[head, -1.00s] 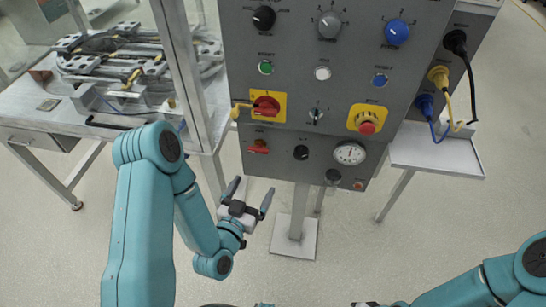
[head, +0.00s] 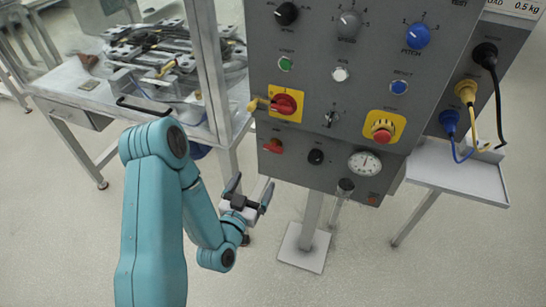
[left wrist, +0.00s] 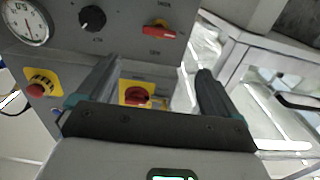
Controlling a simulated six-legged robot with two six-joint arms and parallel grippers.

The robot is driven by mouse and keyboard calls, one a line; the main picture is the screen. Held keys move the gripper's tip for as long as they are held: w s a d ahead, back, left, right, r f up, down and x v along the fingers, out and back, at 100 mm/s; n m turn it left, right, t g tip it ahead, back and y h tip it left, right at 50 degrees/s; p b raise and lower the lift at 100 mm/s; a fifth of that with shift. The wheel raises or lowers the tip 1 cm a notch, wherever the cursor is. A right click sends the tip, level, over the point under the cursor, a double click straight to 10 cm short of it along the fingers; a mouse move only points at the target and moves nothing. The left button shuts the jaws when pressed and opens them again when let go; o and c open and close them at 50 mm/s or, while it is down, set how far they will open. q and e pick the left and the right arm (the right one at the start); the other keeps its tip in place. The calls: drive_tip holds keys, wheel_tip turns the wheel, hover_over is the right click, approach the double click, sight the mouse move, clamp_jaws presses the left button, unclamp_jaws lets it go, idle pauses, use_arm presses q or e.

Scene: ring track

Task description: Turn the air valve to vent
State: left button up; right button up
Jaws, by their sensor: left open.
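The air valve looks to be the small red lever (head: 272,146) at the lower left of the grey control panel (head: 300,105). Its handle lies roughly crosswise. In the left wrist view the red lever (left wrist: 162,32) sits near the top, beyond my fingers; its labels are too small to read. My left gripper (head: 250,188) is open and empty, below and left of the lever, apart from the panel. In the left wrist view my open left gripper (left wrist: 157,75) has a red rotary switch (left wrist: 137,95) showing between its fingers. My right gripper is not in view.
The red rotary switch on its yellow plate (head: 284,103) sits above the lever, with a yellow padlock-like piece at its left. A black knob (head: 316,157) and a pressure gauge (head: 364,163) are to the right. A caged workbench (head: 115,102) stands left.

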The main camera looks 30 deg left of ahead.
sight(272, 150)
use_arm(q)
drive_tip(key=b+x, duration=0.2)
drive_tip(key=x, duration=1.1)
drive_tip(key=shift+w+d, duration=0.1)
drive_tip(key=shift+w, duration=0.35)
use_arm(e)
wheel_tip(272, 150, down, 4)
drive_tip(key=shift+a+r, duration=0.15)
use_arm(q)
drive_tip(key=c, duration=1.1)
